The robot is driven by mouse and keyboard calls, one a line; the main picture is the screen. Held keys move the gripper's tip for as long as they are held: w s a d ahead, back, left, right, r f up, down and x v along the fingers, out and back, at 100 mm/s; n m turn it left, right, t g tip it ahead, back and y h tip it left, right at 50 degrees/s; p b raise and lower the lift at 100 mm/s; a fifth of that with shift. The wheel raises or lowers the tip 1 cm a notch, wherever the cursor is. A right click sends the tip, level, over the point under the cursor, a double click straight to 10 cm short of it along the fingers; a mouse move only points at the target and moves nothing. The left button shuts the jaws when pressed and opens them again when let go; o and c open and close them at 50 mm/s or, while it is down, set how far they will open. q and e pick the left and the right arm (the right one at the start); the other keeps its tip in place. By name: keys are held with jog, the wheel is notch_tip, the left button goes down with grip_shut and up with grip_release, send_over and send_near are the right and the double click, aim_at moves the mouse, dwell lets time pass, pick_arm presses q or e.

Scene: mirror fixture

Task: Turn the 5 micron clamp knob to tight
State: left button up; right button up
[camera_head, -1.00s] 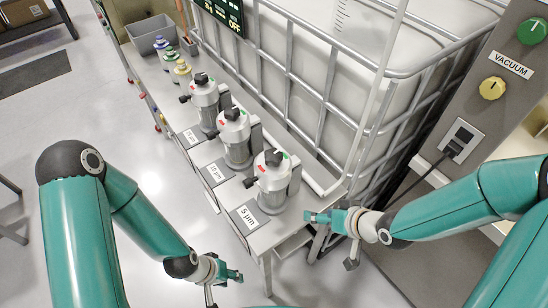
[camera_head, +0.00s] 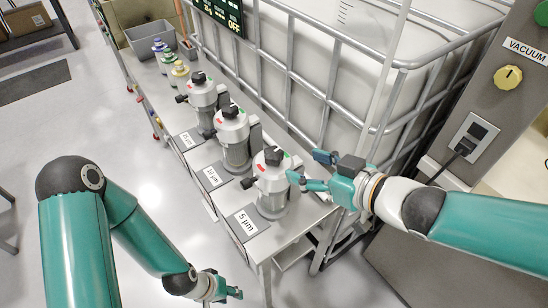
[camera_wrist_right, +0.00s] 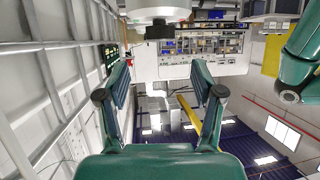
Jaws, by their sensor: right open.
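The 5 micron filter housing (camera_head: 272,188) stands nearest on the bench behind its "5 µm" label (camera_head: 246,222). Its black clamp knob (camera_head: 272,155) is on top, between red and green marks. My right gripper (camera_head: 308,168) is open and empty, just right of the housing's head, its fingers pointing toward it. In the right wrist view its fingers (camera_wrist_right: 160,84) are spread, with a white housing head (camera_wrist_right: 158,8) and a black part (camera_wrist_right: 160,31) at the top edge, beyond the fingertips. My left gripper (camera_head: 232,292) hangs low in front of the bench, away from the housings; its opening is unclear.
The 10 micron housing (camera_head: 234,140) and another housing (camera_head: 203,100) stand farther along the bench. A caged white tank (camera_head: 370,60) is behind them. A grey panel with a yellow vacuum knob (camera_head: 508,77) is at right.

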aim_at(277, 154)
jog(key=b+x, duration=0.2)
jog(key=x, duration=0.8)
jog(key=shift+w+a+f+b, duration=0.15)
jog(key=shift+w+a+b, duration=0.05)
jog(key=shift+b, duration=0.1)
jog(key=c, duration=1.2)
jog(key=shift+o, duration=0.2)
jog(key=shift+f+b, duration=0.1)
jog(key=shift+b, duration=0.35)
jog(key=m+t+h+b, duration=0.1)
jog(key=b, duration=1.2)
jog(key=shift+w+m+h+b, duration=0.15)
jog(key=shift+m+h+b, duration=0.15)
jog(key=shift+b, duration=0.4)
